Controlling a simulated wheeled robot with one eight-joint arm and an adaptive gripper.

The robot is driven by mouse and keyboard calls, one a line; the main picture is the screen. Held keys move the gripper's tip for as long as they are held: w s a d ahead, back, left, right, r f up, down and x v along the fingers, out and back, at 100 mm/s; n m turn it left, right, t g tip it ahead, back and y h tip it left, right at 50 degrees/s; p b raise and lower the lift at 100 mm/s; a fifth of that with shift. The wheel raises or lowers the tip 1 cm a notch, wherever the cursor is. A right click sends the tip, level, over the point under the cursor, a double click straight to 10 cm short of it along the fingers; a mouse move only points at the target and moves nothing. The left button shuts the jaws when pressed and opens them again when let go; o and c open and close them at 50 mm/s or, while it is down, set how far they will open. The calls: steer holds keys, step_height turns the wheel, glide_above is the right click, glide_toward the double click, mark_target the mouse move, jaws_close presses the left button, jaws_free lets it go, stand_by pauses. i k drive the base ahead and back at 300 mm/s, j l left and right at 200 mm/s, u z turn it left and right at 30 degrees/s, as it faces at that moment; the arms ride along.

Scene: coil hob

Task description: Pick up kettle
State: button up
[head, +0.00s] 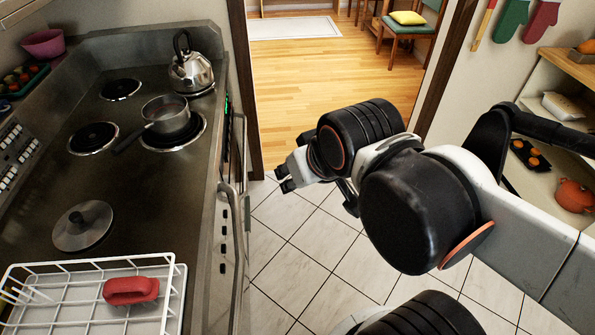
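The kettle (191,75) is shiny metal with a dark arched handle. It stands upright at the far right corner of the hob, on or over a burner. My gripper (284,182) is at the end of my arm, over the tiled floor to the right of the stove front. It is well apart from the kettle, nearer to me and to the right. The fingers are small and partly hidden by the wrist, so I cannot tell how far apart they are. I see nothing held in it.
A saucepan (168,113) with a dark handle sits on a burner just nearer than the kettle. A lid (82,224) lies on the hob. A white wire rack (60,266) with a red object (131,290) is at the near left. An oven handle (238,262) projects from the stove front.

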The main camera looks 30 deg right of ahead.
mark_target(188, 71)
steer(key=u, duration=3)
steer(key=z, duration=2.4)
steer(key=i+l+u, duration=0.1)
steer(key=i+l, duration=0.3)
steer(key=i+l+u, duration=0.15)
steer(key=i+l, duration=0.2)
steer(key=l, duration=0.2)
